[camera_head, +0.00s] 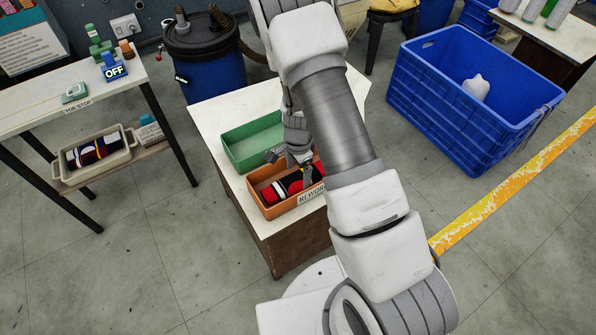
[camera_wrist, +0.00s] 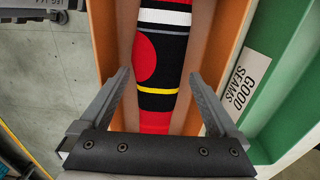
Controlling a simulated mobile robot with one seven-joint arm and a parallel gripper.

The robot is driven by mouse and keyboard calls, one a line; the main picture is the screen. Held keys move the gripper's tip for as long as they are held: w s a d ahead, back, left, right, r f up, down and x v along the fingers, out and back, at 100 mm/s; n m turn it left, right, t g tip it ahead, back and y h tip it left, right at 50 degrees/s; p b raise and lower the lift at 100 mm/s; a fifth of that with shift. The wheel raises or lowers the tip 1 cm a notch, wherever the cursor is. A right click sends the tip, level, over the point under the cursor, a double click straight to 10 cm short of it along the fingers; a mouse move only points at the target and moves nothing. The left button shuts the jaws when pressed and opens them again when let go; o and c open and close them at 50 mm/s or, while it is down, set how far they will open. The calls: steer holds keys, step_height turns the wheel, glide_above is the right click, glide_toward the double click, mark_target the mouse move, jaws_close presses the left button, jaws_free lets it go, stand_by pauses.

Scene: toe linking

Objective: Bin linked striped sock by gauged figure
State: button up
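A striped sock (camera_head: 292,185) in red, black and white lies in an orange bin (camera_head: 253,187) on the white-topped stand; the bin's label is partly covered by my arm. In the wrist view the sock (camera_wrist: 163,58) shows a red disc and white, grey and yellow bands. My gripper (camera_head: 300,168) is over the orange bin. Its fingers (camera_wrist: 160,78) are spread on either side of the sock, with the sock not visibly clamped. A green bin (camera_head: 232,162) stands beside the orange one and looks empty; it reads "GOOD SEAMS" in the wrist view (camera_wrist: 290,85).
On the left bench (camera_head: 45,108), a small teal-grey gauge (camera_head: 74,92) sits behind a "TOE STOP" label, near a blue "OFF" sign (camera_head: 114,71). A tray (camera_head: 128,158) below holds dark striped socks. A blue crate (camera_head: 430,105) stands right; a blue barrel (camera_head: 215,80) stands behind.

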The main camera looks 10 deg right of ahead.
steer(key=shift+r, duration=0.1)
steer(key=shift+c, duration=0.3)
steer(key=shift+r+p, duration=2.7)
steer(key=shift+r, duration=0.7)
steer(key=s+a+r+n+t+y+p, duration=0.15)
steer(key=r+n, duration=0.25)
steer(key=r, duration=1)
steer(key=s+a+r+n+t, duration=0.1)
steer(key=s+r+n, duration=0.2)
steer(key=r, duration=1)
steer(key=s+d+r+n+t+h+p, duration=0.1)
steer(key=s+d+r+n+t, duration=0.2)
steer(key=s+r+n, duration=0.4)
steer(key=s+r, duration=0.7)
steer(key=s, duration=0.1)
steer(key=shift+s+d+r+p, duration=0.2)
steer(key=shift+s+d+p, duration=0.1)
steer(key=shift+d+p, duration=0.1)
steer(key=shift+h, duration=0.25)
